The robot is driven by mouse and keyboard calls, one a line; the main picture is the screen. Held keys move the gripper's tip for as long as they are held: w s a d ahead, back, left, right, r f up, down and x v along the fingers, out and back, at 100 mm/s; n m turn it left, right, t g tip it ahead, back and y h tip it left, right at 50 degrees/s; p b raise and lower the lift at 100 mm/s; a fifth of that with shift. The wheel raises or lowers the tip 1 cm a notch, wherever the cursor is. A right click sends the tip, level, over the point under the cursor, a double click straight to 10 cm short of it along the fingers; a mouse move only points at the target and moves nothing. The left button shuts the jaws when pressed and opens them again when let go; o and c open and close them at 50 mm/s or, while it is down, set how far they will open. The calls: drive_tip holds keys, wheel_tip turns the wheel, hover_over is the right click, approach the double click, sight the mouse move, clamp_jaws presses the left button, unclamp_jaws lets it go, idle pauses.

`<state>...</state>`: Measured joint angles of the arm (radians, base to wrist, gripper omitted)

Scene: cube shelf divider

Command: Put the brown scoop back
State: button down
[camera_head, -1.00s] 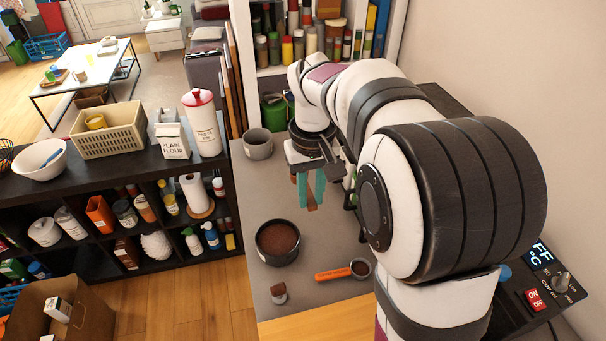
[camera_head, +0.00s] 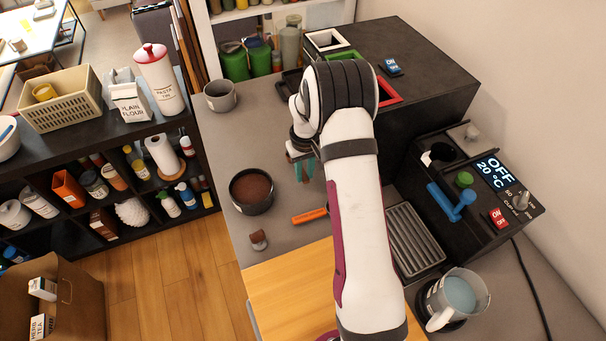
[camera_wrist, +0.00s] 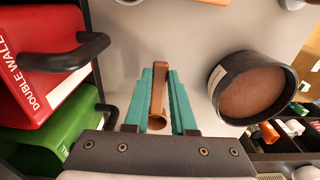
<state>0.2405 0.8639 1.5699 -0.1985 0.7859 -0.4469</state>
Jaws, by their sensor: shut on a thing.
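My gripper (camera_head: 302,172) has teal fingers and hangs over the grey counter in the head view, right of the black bowl of brown powder. In the wrist view, the gripper (camera_wrist: 160,100) is shut on the brown scoop (camera_wrist: 158,90), with its brown handle between the fingers. My arm hides much of the gripper in the head view.
The black bowl (camera_head: 252,202) stands beside an orange-handled scoop (camera_head: 309,216). A dark box with white, green and red square frames (camera_head: 325,40) is at the back. Red (camera_wrist: 45,60) and green (camera_wrist: 55,125) mugs show at left in the wrist view. A grey pot (camera_head: 220,100) stands at back left.

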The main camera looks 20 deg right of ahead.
drive_tip(key=shift+f, duration=1.15)
drive_tip(key=shift+f, duration=0.1)
drive_tip(key=c, duration=0.7)
unclamp_jaws()
drive_tip(key=shift+c, duration=0.2)
wheel_tip(320, 180, up, 12)
drive_tip(key=s+a+r+m, duration=0.2)
drive_tip(key=s+a+r, duration=0.7)
drive_tip(key=s, duration=0.4)
drive_tip(key=s+a+r+m+y, duration=0.1)
drive_tip(key=s+a, duration=0.1)
drive_tip(key=s, duration=0.7)
drive_tip(key=s+a+r+m, duration=0.1)
drive_tip(key=s+a+m, duration=0.1)
drive_tip(key=s, duration=0.8)
drive_tip(key=shift+a+m+g+y, duration=0.3)
drive_tip(key=shift+a+y, duration=0.1)
drive_tip(key=shift+a, duration=0.3)
